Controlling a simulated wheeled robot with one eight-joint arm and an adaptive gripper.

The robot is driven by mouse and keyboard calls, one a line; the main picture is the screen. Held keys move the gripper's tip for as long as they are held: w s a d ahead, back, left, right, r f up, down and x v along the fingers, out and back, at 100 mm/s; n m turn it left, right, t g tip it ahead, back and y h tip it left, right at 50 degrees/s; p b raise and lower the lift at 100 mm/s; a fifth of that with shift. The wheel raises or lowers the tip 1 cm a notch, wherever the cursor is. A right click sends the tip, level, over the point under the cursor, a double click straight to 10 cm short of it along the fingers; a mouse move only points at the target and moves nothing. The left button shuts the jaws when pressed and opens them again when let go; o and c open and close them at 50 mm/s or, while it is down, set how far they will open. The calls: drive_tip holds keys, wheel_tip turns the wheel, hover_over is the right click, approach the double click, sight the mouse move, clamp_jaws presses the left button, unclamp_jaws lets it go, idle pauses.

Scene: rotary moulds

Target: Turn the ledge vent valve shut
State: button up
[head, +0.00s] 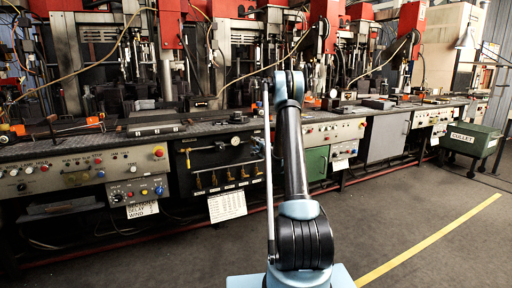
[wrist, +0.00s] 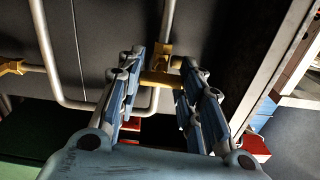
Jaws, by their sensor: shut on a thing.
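In the wrist view my gripper (wrist: 163,64) has its two blue-grey fingers on either side of a brass valve handle (wrist: 162,80), and is shut on it. The handle lies crosswise between the fingers. It joins a brass body on a grey pipe (wrist: 167,22) that runs up the picture. The fingers partly cover the handle's ends. In the head view my arm stands in front of the bench, and the gripper and this valve are hidden behind it.
In the head view, a black panel (head: 185,158) holds several brass valves and a gauge. A green cullet bin (head: 470,139) stands at right. The front floor is clear.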

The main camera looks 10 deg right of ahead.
drive_tip(key=o, duration=1.1)
drive_tip(key=shift+f, duration=0.1)
drive_tip(key=v, duration=1.2)
